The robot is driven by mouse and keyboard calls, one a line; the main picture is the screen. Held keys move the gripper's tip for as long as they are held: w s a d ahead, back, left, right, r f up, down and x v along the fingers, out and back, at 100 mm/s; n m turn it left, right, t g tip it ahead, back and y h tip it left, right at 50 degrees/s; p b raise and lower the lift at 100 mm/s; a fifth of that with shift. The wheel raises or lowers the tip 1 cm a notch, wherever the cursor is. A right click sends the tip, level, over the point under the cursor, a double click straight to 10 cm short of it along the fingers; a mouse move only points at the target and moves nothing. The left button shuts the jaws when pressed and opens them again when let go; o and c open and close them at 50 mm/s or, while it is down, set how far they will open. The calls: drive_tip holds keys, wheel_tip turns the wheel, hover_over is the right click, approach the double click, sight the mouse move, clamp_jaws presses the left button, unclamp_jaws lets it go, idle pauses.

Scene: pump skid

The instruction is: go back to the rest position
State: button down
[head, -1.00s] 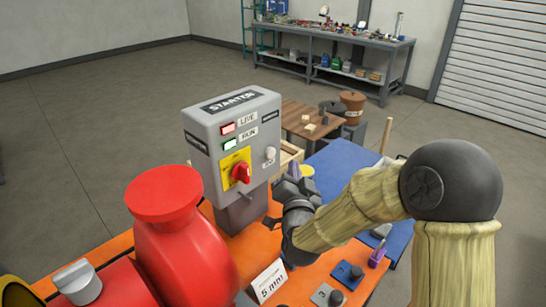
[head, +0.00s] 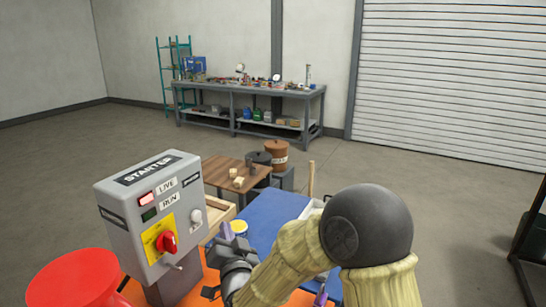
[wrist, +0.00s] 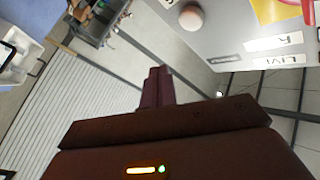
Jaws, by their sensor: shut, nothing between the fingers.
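My gripper (head: 227,232) is beside the right side of the grey starter box (head: 142,232) in the head view, with its purple fingers pointing up and away. In the wrist view the fingers (wrist: 156,88) are together and hold nothing. The starter box also shows at the upper right of the wrist view (wrist: 240,45), apart from the fingers.
A red pump part (head: 75,280) stands at lower left. A blue surface (head: 275,217) lies beyond my gripper, with a brown table (head: 235,170) and a brown bucket (head: 276,155) behind. A workbench (head: 250,95) stands at the back wall. Open floor lies around.

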drive_tip(key=s+d+f+n+g+h+p, duration=0.2)
drive_tip(key=d+g+p, duration=0.15)
drive_tip(key=d, duration=0.55)
drive_tip(key=s+d+f+n+g+h+p, duration=0.1)
drive_tip(key=s+d+g+h+p, duration=0.3)
drive_tip(key=d, duration=0.6)
drive_tip(key=s+d+g+h+p, duration=0.1)
drive_tip(key=s+d+g+p, duration=0.1)
drive_tip(key=s+d+g, duration=0.5)
drive_tip(key=s+d, duration=0.5)
drive_tip(key=d, duration=0.1)
drive_tip(key=shift+s+h, duration=0.3)
drive_tip(key=shift+g, duration=0.25)
